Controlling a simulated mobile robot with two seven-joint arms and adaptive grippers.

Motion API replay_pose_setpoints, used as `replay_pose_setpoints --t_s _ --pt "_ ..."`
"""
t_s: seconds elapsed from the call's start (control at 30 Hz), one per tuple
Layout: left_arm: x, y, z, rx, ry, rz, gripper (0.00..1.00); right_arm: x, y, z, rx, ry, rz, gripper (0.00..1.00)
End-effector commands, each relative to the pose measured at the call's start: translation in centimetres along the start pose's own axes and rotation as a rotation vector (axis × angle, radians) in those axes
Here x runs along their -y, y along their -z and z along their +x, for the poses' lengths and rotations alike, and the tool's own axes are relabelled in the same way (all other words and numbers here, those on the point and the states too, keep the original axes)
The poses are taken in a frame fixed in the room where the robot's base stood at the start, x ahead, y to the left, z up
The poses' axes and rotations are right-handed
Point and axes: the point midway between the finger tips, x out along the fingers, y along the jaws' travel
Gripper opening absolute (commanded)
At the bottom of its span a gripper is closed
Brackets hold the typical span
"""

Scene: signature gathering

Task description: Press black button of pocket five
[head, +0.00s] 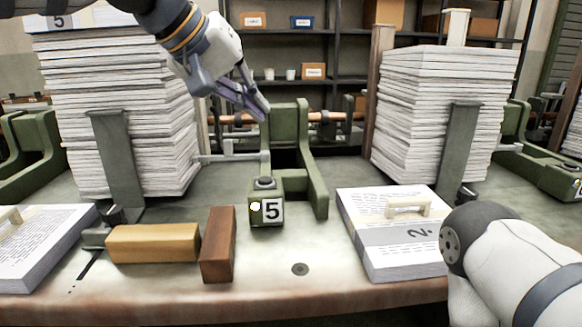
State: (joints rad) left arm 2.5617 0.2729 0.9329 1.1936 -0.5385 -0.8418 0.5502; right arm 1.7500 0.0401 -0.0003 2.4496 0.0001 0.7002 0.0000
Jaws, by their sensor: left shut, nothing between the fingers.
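Pocket five is a green metal holder (313,180) in the middle of the bench, with a small green box (267,212) at its front. The box carries a white plate with a black 5. The black button (264,183) sits on top of the box and is uncovered. A small pale round light (255,206) shows on its front left. My left gripper (265,112) comes in from the upper left and is shut and empty. In the picture it is above the button, clearly apart from it, near the holder's back. My right arm shows at the lower right; its gripper is out of view.
Tall paper stacks (120,110) and (445,110) stand left and right of the pocket. A tan block (153,243) and a brown block (217,245) lie front left. A banded bundle marked 2 (385,255) lies front right. Shelves (330,50) stand behind.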

Motion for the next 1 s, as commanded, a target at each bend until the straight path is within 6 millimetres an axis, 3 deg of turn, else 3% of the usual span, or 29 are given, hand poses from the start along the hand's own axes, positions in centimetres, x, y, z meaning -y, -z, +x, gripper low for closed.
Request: replay_pose_setpoints --t_s 0.53,1.0 --pt "0.2 -0.2 0.3 0.001 0.000 -0.001 0.00 0.0 -0.1 0.0 0.003 0.000 0.000 0.53" --pt "3.5 -3.5 4.7 0.003 0.001 -0.001 0.00 0.0 -0.6 0.7 0.027 -0.001 0.000 0.53"
